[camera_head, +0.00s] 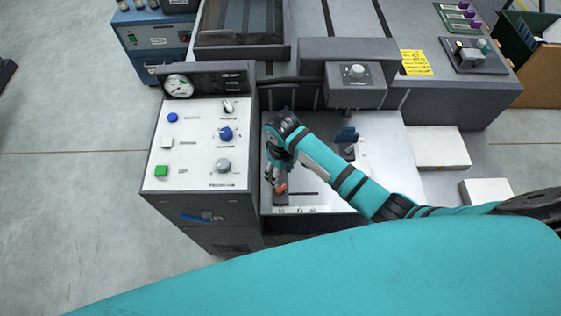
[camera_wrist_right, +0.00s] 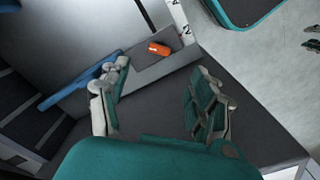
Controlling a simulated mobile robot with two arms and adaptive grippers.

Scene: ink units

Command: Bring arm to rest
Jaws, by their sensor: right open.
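My right arm (camera_head: 345,180) comes in from the right in the head view and reaches over the white-topped bay of the machine. My right gripper (camera_head: 274,176) points down near the bay's left side, just above a small orange-red knob (camera_head: 281,188). In the right wrist view the two fingers of my right gripper (camera_wrist_right: 158,100) stand well apart with nothing between them. The orange knob (camera_wrist_right: 158,48) sits on a dark grey plate beyond the fingertips, apart from them. My left gripper is not clearly seen in either view.
A control cabinet (camera_head: 205,145) with a gauge, buttons and knobs stands close left of my right gripper. A grey box with a dial (camera_head: 356,75) overhangs the bay's back. A blue handle (camera_head: 347,135) stands behind my forearm. White blocks (camera_head: 438,147) lie at the right.

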